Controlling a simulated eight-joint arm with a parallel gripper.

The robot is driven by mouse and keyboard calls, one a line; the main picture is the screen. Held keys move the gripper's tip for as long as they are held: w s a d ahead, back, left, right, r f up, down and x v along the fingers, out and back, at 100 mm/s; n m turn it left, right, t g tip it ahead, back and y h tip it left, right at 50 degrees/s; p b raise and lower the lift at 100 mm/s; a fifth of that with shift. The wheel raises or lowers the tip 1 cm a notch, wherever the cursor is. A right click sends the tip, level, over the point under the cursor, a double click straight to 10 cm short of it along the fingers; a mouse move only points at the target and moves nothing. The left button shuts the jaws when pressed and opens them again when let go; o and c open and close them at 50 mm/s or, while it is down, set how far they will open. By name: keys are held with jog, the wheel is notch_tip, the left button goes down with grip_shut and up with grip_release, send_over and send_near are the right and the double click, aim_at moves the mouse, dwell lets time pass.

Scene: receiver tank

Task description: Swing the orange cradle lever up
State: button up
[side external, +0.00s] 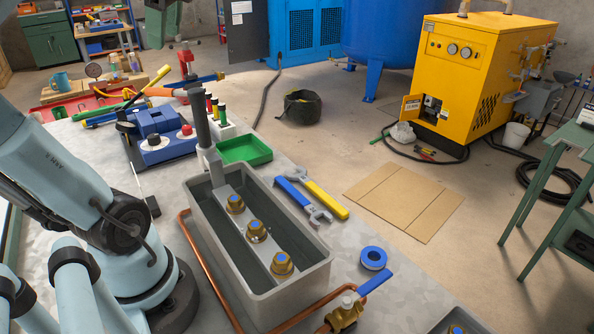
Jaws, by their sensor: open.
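An orange bar (172,91), which looks like the cradle lever, lies close to level at the top of a grey post (201,120). It points left from the post, above the blue block with round knobs (160,135). Its exact joint to the post is too small to tell. The post stands at the far end of the grey tank (312,272). My arm fills the left side of the view, and my gripper is not visible, so its place relative to the lever cannot be told.
Brass fittings with blue tops (256,231) stand in the tank. A green tray (244,149), wrenches (312,196), blue tape roll (373,258) and brass valve (344,315) lie around it. A copper pipe (208,275) runs along its left side.

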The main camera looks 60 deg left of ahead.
aim_at(161, 89)
jog(key=x, duration=1.2)
jog(key=shift+s+r, duration=0.15)
jog(key=shift+s, duration=0.15)
jog(key=shift+c, duration=0.2)
grip_shut()
